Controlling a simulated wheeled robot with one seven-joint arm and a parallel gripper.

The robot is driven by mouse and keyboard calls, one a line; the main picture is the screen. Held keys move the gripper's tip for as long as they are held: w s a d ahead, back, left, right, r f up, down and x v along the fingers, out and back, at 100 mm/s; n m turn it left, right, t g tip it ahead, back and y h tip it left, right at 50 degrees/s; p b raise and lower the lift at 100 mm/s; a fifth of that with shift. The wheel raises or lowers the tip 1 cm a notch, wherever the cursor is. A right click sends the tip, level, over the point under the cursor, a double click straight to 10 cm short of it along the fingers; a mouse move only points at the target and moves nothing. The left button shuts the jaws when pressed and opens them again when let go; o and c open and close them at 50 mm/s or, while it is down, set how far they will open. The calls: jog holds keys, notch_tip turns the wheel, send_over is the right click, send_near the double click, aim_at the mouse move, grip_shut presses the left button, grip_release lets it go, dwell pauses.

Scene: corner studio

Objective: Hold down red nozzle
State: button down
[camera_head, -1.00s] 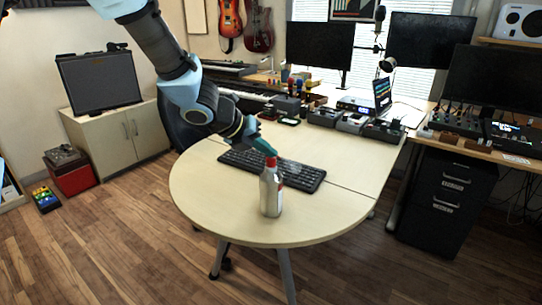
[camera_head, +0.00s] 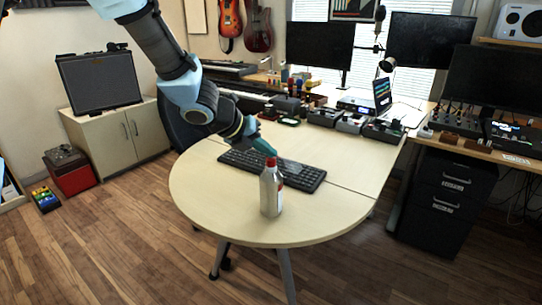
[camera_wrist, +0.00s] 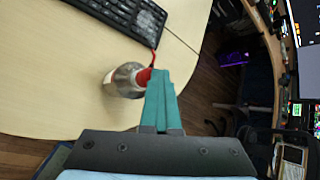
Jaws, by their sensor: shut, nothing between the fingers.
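A silvery bottle (camera_head: 271,195) with a red nozzle (camera_head: 271,162) on top stands upright near the front of the round-ended table (camera_head: 215,205). My gripper (camera_head: 271,151) comes down from the upper left, its teal fingers shut and empty, with their tips right at the top of the nozzle. In the wrist view the shut fingers (camera_wrist: 161,76) partly cover the red nozzle (camera_wrist: 143,77), and the bottle (camera_wrist: 121,82) shows to their left. I cannot tell whether the fingertips touch or press the nozzle.
A black keyboard (camera_head: 300,175) lies on the table just behind the bottle. Several devices and a laptop (camera_head: 383,95) stand farther back. The table's front left is clear. A black drawer cabinet (camera_head: 447,200) stands at the right.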

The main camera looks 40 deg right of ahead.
aim_at(267, 159)
dwell(0.3)
jog(key=shift+r+p, duration=1.05)
jog(key=shift+r, duration=0.1)
notch_tip(267, 159, up, 5)
jog(key=p, duration=0.4)
jog(key=shift+p, duration=0.4)
